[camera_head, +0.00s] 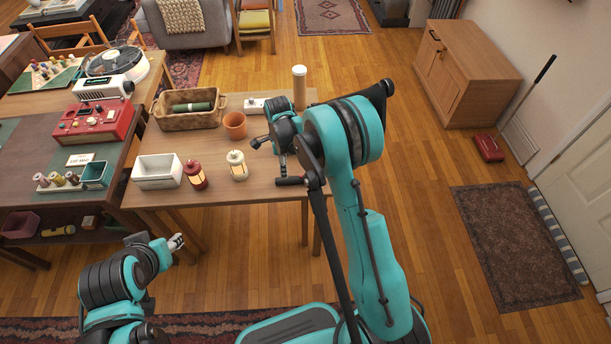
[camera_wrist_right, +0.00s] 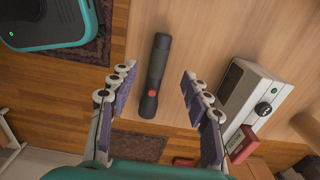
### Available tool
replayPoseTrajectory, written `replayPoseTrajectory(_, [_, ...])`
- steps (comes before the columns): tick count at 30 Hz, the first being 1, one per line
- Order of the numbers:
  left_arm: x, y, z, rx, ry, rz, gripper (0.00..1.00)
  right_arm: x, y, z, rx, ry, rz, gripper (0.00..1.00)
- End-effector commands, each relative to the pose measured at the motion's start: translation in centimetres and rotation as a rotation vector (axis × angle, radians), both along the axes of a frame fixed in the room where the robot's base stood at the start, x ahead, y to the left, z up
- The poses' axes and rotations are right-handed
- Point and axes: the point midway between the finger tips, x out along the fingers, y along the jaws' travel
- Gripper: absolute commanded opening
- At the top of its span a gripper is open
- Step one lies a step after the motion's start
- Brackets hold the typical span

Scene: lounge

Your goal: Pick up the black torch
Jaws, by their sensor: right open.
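The black torch (camera_wrist_right: 154,78) lies on the light wooden table (camera_wrist_right: 190,25) in the right wrist view, with a red button on its body. It is between the two spread fingers of my right gripper (camera_wrist_right: 158,84), with a gap on each side. The gripper is open and empty. In the head view I cannot make out the torch; my right arm covers that part of the table. My right gripper (camera_head: 272,160) is over the table there. My left gripper (camera_head: 176,242) is low in front of the table, away from the torch; its jaw state is unclear.
A white device with a dark knob (camera_wrist_right: 252,98) stands beside my right gripper. On the table are a terracotta pot (camera_head: 235,126), a white bin (camera_head: 157,172), a red lantern (camera_head: 195,175), a cream lantern (camera_head: 237,166), a wicker basket (camera_head: 180,120) and a tall cylinder (camera_head: 299,86).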

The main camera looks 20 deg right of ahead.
Motion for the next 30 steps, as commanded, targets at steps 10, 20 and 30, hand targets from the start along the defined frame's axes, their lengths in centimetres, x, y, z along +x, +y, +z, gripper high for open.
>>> replayPoseTrajectory(10, [0.0,0.0,-1.6,0.0,0.0,0.0,0.4,-0.1,-0.3,-3.7,0.0,0.001,-0.004,0.48])
replayPoseTrajectory(20, [0.0,0.0,-3.5,0.0,0.0,0.0,0.4,-0.2,-0.7,-7.8,0.0,0.0,-0.002,0.48])
replayPoseTrajectory(30, [0.0,0.0,-3.3,0.0,0.0,0.0,0.4,-0.3,-0.7,-7.6,0.0,0.0,-0.002,0.06])
